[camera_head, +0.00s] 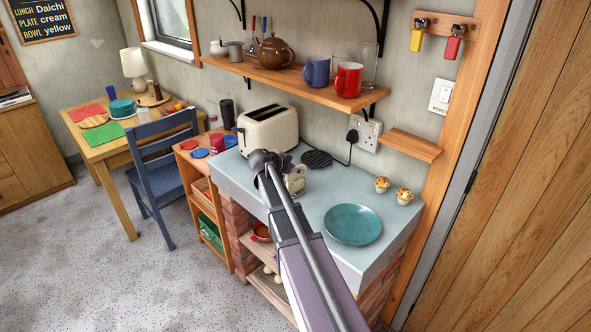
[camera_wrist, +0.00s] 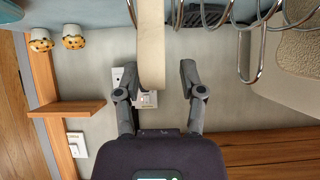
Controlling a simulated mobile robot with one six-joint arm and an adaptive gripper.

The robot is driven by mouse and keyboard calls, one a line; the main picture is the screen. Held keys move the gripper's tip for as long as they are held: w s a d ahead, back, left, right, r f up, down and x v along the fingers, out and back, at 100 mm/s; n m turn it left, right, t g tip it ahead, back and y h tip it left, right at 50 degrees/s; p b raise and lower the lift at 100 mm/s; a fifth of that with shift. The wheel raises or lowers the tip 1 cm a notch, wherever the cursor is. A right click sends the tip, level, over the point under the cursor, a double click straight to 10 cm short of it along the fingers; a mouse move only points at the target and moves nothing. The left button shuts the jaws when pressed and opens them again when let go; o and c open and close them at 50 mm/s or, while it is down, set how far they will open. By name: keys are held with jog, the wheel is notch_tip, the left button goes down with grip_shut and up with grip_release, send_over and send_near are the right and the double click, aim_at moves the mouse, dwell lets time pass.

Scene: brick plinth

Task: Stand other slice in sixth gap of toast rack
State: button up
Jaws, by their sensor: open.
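A pale slice (camera_wrist: 151,40) shows edge-on in the wrist view, reaching down between the two fingers of my gripper (camera_wrist: 159,70). The fingers are open, one on each side of it, the left one closer. The toast rack's silver wire loops (camera_wrist: 248,75) run along the top of the wrist view, with wires on both sides of the slice. The slice looks upright among them; its base and gap number cannot be told. In the head view, a cream shape (camera_head: 296,181), likely the slice, shows beside my gripper, and my arm hides most of the rack.
A cream toaster (camera_head: 268,128) stands behind my gripper on the grey plinth top (camera_head: 318,205). A black round trivet (camera_head: 316,159), a teal plate (camera_head: 352,224) and two muffins (camera_head: 382,184) are to the right. A wooden shelf (camera_head: 290,82) with mugs and a teapot overhangs the back.

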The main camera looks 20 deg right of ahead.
jog(key=shift+r, duration=0.2)
jog(key=p+v, duration=0.7)
jog(key=v, duration=0.5)
dwell(0.5)
jog(key=s+a+f+n+g+y, duration=0.1)
jog(key=s+a+f+n+y, duration=0.1)
jog(key=s, duration=0.5)
jog(key=s+a+f+n+g+y, duration=0.1)
jog(key=s+a+f+n+y, duration=0.2)
jog(key=s+a+n+y, duration=0.2)
jog(key=s+a+f+n+g+y, duration=0.1)
jog(key=s+a+f+n+y, duration=0.2)
jog(key=s+a+n, duration=0.3)
jog(key=s+n, duration=0.1)
jog(key=s, duration=0.3)
jog(key=shift+s+a+g, duration=0.3)
jog(key=shift+a+g, duration=0.1)
